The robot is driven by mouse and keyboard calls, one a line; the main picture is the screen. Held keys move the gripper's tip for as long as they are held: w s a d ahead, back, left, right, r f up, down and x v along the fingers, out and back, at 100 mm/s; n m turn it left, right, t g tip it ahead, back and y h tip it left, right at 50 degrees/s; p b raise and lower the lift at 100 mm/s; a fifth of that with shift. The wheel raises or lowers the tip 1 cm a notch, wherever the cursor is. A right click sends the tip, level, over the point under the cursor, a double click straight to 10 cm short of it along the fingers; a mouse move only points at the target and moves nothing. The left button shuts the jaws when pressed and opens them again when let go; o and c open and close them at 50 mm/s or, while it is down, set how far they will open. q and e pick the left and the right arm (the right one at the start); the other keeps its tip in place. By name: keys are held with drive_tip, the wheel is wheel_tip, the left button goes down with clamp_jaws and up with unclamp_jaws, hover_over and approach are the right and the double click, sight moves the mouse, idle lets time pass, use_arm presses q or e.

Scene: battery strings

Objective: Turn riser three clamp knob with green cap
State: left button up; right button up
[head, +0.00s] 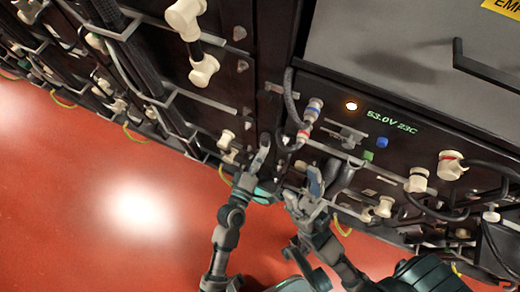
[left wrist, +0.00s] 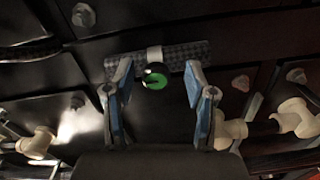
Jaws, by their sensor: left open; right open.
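In the left wrist view a round black knob with a green cap (left wrist: 155,77) sits below a light clip on a dark textured strip. My left gripper (left wrist: 159,85) is open, with its two blue-padded fingers on either side of the knob and visible gaps to it. In the head view my left gripper (head: 258,165) is at the rack front, left of the lit panel. It hides the knob there. My right gripper (head: 308,190) is just to its right, open, in front of the lower panel edge; nothing shows held in it.
Cream connectors (head: 418,180) and black cables surround the grippers. The red floor (head: 70,180) is clear at left.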

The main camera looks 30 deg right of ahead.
use_arm(q)
drive_tip(key=v, duration=1.2)
drive_tip(key=shift+f, duration=0.1)
